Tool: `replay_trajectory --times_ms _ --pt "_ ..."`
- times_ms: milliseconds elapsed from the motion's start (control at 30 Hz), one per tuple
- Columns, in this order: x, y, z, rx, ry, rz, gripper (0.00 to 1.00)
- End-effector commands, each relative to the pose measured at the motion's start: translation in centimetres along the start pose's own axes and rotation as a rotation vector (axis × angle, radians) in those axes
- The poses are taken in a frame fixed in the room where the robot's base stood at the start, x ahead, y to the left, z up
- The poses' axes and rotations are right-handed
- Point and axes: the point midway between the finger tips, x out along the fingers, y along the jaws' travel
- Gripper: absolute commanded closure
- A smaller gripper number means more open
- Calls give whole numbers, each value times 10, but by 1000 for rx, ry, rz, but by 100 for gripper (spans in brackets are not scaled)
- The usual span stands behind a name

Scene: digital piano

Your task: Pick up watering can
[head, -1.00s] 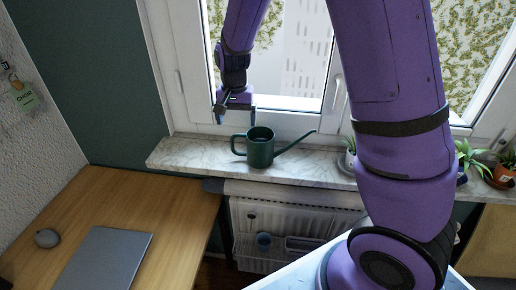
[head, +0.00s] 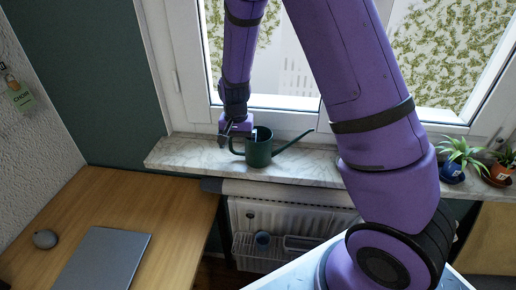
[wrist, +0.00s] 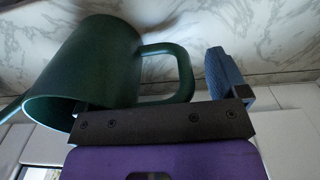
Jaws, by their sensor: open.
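The dark green watering can (head: 259,154) stands upright on the marble windowsill, its spout pointing right and its handle to the left. My gripper (head: 235,138) is open at the handle side of the can. In the wrist view the can (wrist: 90,62) fills the left, with its open rim towards my palm. Its loop handle (wrist: 186,72) lies just in front of the palm, inward of a blue-padded finger on the right. That finger is apart from the handle. The other finger is mostly hidden by the can, perhaps inside its rim; I cannot tell whether it touches.
The windowsill (head: 185,153) is clear left of the can. Potted plants (head: 453,170) stand at its right. The window frame is close behind. A radiator (head: 290,215) is below, and a wooden desk (head: 165,205) with a laptop (head: 103,258) is at left.

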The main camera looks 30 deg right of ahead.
Motion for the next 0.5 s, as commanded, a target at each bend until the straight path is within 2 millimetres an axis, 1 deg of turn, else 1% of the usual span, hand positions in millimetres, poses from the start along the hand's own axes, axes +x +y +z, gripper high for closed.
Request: replay_trajectory --times_ms 67,167,200,267,300,400,500 --pt "0 0 0 0 0 0 8" --pt "0 0 0 0 0 0 29" --pt "0 0 0 0 0 0 38" --pt "0 0 0 0 0 0 52" --pt "0 0 0 0 0 0 61" --pt "0 0 0 -1 0 0 83" --pt "-1 0 0 -1 1 0 83"
